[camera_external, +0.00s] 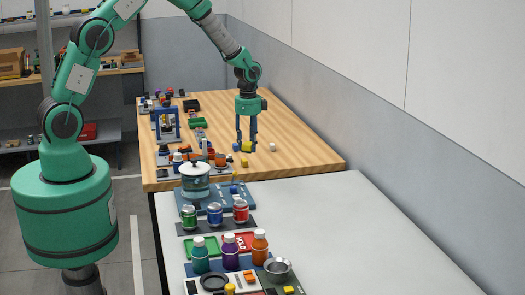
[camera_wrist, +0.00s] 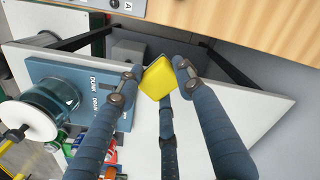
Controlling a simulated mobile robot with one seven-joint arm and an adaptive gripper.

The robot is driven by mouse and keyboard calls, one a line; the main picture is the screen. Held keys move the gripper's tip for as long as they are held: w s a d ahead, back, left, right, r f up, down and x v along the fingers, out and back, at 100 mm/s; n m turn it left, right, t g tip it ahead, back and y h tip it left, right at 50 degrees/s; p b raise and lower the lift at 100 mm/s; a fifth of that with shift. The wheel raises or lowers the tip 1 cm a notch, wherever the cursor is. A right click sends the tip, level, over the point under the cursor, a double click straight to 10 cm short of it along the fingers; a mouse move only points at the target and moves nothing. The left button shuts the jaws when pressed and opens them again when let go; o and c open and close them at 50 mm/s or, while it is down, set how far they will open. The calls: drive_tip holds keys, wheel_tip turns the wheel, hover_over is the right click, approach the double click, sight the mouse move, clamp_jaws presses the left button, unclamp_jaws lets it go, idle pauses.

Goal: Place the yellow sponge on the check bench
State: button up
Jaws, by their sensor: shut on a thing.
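The yellow sponge (camera_external: 246,147) is between the fingertips of my gripper (camera_external: 246,142) in the external view. In the external view the gripper points down over the right part of the wooden-topped bench (camera_external: 294,145). I cannot tell the height of the sponge above it. A white-topped bench (camera_external: 335,215) stands nearer the camera. No label shows which one is the check bench.
A small yellow block (camera_external: 244,162) and a white piece (camera_external: 272,147) lie near the gripper on the wooden top. A lidded glass pot (camera_external: 195,182) stands on a blue mat at lower left. A grey wall (camera_external: 390,150) runs along the right. The white top's right side is clear.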

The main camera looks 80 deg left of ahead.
drive_tip(key=s+d+m, duration=0.2)
drive_tip(key=s+d, duration=0.2)
drive_tip(key=d, duration=0.7)
drive_tip(key=s+d+m, duration=0.3)
drive_tip(key=d, duration=0.8)
drive_tip(key=s+d+m, duration=0.3)
drive_tip(key=s+d, duration=0.1)
drive_tip(key=d, duration=0.8)
drive_tip(key=shift+s+p, duration=0.3)
drive_tip(key=shift+p, duration=0.1)
drive_tip(key=s+d+m, duration=0.3)
drive_tip(key=s+d, duration=0.4)
drive_tip(key=s, duration=0.1)
drive_tip(key=shift+w+d+f, duration=0.1)
drive_tip(key=shift+d+f, duration=0.05)
drive_tip(key=shift+f, duration=1.25)
drive_tip(key=shift+d+f, duration=0.15)
drive_tip(key=shift+f, duration=1.25)
drive_tip(key=w+d, duration=0.1)
drive_tip(key=w, duration=0.4)
drive_tip(key=w+d+f, duration=0.1)
drive_tip(key=w+d, duration=0.1)
drive_tip(key=w, duration=0.3)
drive_tip(key=w+d, duration=0.2)
drive_tip(key=w, duration=0.3)
drive_tip(key=shift+w+f, duration=0.1)
drive_tip(key=shift+f, duration=0.15)
